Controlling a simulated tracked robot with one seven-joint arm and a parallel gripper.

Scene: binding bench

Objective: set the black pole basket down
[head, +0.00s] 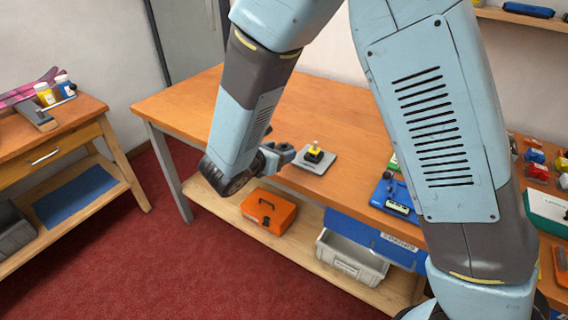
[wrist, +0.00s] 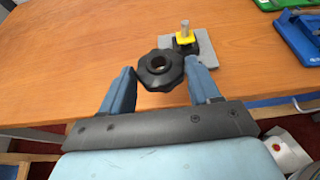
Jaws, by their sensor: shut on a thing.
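The black pole basket (wrist: 160,70) is a black, lobed ring with a round hole in its middle. In the wrist view it sits between the two blue-grey fingers of my gripper (wrist: 160,85), which is shut on it. It is over the front part of the wooden bench top; I cannot tell its height above the wood. In the head view my gripper (head: 287,152) is at the bench's front edge, left of the grey plate, and the basket cannot be made out there.
A grey plate (wrist: 206,48) carries a black and yellow block with an upright peg (wrist: 185,30). Blue (head: 391,196) and green fixtures stand further right. The bench top (head: 190,100) is clear to the left and behind. An orange box (head: 267,211) and grey bin (head: 350,262) stand on the lower shelf.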

